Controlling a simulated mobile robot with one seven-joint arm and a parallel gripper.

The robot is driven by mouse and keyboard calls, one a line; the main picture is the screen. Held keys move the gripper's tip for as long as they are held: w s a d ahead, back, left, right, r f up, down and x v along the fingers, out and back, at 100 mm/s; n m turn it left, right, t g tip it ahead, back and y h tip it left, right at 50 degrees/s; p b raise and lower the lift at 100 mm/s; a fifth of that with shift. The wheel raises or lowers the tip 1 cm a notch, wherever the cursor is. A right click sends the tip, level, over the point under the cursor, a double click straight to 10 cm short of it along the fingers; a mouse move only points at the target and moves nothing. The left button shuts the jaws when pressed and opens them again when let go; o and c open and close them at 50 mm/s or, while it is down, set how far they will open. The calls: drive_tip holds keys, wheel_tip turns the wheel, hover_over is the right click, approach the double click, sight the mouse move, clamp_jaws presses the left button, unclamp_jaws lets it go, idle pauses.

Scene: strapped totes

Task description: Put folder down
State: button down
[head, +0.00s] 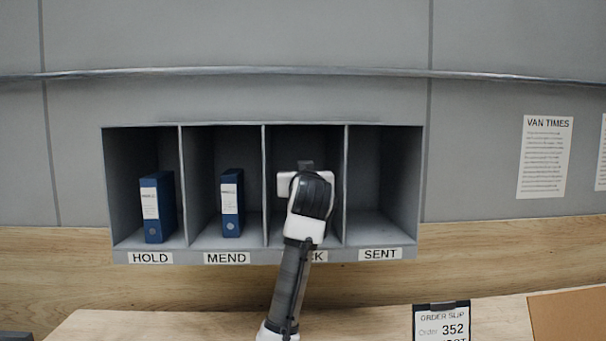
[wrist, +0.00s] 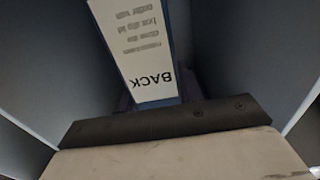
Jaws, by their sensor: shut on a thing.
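My gripper (head: 306,184) reaches into the third compartment of the grey shelf unit (head: 264,253), whose label is partly covered by my arm and shows only "CK". In the wrist view it is shut on a folder (wrist: 140,50) with a white spine label, a blue edge and the word "BACK", upside down in that view. The folder stands between the compartment's side walls. My arm and gripper hide it in the head view. I cannot tell whether it touches the compartment floor. The fingertips are hidden.
A blue folder (head: 158,207) stands in the HOLD compartment and another blue folder (head: 232,203) in the MEND compartment. The SENT compartment (head: 380,226) is empty. An order slip board (head: 441,322) and a brown board (head: 570,315) are at the front right.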

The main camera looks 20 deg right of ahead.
drive_tip(key=shift+f, duration=0.1)
drive_tip(key=c, duration=0.9)
unclamp_jaws()
drive_tip(key=shift+s, duration=0.2)
drive_tip(key=b+v, duration=0.4)
drive_tip(key=v, duration=0.7)
drive_tip(key=shift+s+a, duration=0.15)
drive_tip(key=shift+s, duration=0.2)
